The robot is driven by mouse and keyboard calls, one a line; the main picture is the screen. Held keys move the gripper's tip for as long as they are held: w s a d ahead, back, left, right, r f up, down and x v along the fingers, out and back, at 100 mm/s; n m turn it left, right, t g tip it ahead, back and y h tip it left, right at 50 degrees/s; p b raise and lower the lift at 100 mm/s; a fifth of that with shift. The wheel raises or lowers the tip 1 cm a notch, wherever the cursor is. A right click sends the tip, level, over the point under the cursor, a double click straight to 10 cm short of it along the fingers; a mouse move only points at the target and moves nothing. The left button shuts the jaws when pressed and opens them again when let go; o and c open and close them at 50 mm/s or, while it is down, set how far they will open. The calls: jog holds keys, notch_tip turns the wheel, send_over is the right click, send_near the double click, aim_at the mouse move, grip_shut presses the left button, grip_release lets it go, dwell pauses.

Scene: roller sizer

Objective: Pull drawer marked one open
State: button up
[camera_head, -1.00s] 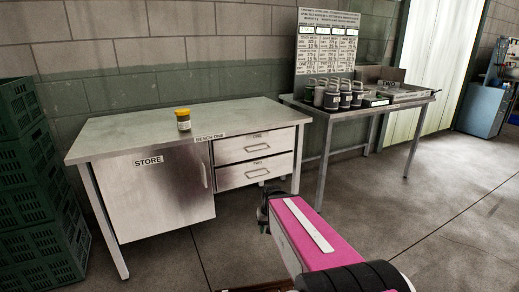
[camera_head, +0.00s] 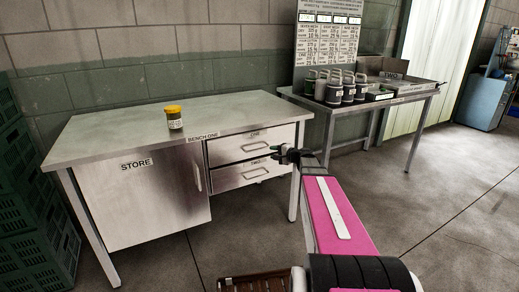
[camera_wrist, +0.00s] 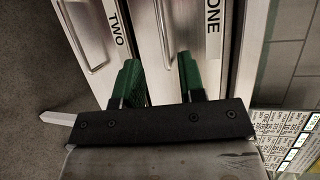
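Drawer ONE (camera_head: 226,151) is the upper drawer in the bench. It looks shut, with a wire handle below its label. In the wrist view the drawer front (camera_wrist: 194,30) stands sideways with the word ONE, and its handle (camera_wrist: 164,25) lies ahead of the gap between my fingers. My gripper (camera_head: 279,152) is in front of the right end of the drawers. Its green fingers (camera_wrist: 158,70) are spread apart with nothing between them. The handle looks clear of the fingertips; the exact distance is hard to tell.
Drawer TWO (camera_head: 226,178) is just below, also shut, with its own handle (camera_wrist: 92,45). A STORE door (camera_head: 140,200) is at left. A yellow-lidded jar (camera_head: 174,118) stands on the bench top (camera_head: 110,131). A side table (camera_head: 400,98) with several dark canisters is at right. Green crates (camera_head: 25,200) stand far left.

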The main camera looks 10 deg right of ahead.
aim_at(259, 149)
jog(key=x, duration=1)
jog(key=shift+w+a, duration=0.2)
jog(key=shift+w, duration=0.15)
grip_shut()
